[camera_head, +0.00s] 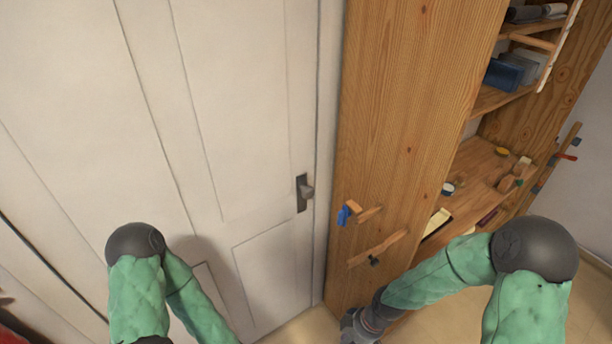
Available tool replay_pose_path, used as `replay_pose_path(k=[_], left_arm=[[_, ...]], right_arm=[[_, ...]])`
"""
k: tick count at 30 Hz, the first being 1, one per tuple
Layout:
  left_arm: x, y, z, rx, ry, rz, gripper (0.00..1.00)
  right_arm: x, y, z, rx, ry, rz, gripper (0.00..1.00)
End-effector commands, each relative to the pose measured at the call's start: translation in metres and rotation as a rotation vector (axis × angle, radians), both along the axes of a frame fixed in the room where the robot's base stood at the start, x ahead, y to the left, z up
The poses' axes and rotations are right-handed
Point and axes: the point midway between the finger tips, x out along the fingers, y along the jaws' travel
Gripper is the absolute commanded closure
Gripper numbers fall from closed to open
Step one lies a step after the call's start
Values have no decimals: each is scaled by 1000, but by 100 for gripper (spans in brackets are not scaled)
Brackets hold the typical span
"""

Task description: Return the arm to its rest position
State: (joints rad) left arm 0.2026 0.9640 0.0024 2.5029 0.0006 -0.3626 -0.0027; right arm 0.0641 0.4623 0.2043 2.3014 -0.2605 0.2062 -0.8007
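My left arm (190,300), in a green cover with a dark elbow, is bent at the lower left in front of the white door. Its forearm runs down out of the bottom edge, so my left gripper is out of view. My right arm (445,272), also green, is bent at the lower right. Its forearm reaches left and down to a dark wrist. My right gripper (356,328) is partly visible at the bottom edge, near the foot of the wooden cabinet. Its fingers are cut off or too small to read. No piano keys show.
A white panelled door (235,110) with a dark handle (304,192) fills the left and middle. A wooden cabinet (405,110) stands right of it, with wooden pegs on its side and shelves of small items. A little floor (305,328) shows between them.

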Motion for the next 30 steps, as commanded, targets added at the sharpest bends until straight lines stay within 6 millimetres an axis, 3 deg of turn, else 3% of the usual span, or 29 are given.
replay_pose_path(k=[1,6,12,15,20,30], left_arm=[[0,0,-24,0,0,0,55],[0,0,-65,0,1,0,55],[0,0,-107,0,0,0,55],[0,0,-119,0,0,0,55],[0,0,-128,0,0,0,55],[0,0,-126,0,0,0,55]], right_arm=[[-7,4,-38,14,38,-101,72],[-24,16,-118,45,145,-469,72],[-46,21,-199,50,258,-871,72],[-55,21,-224,46,294,-1013,72],[-62,21,-242,41,320,-1135,72],[-63,20,-242,40,324,-1153,72]])
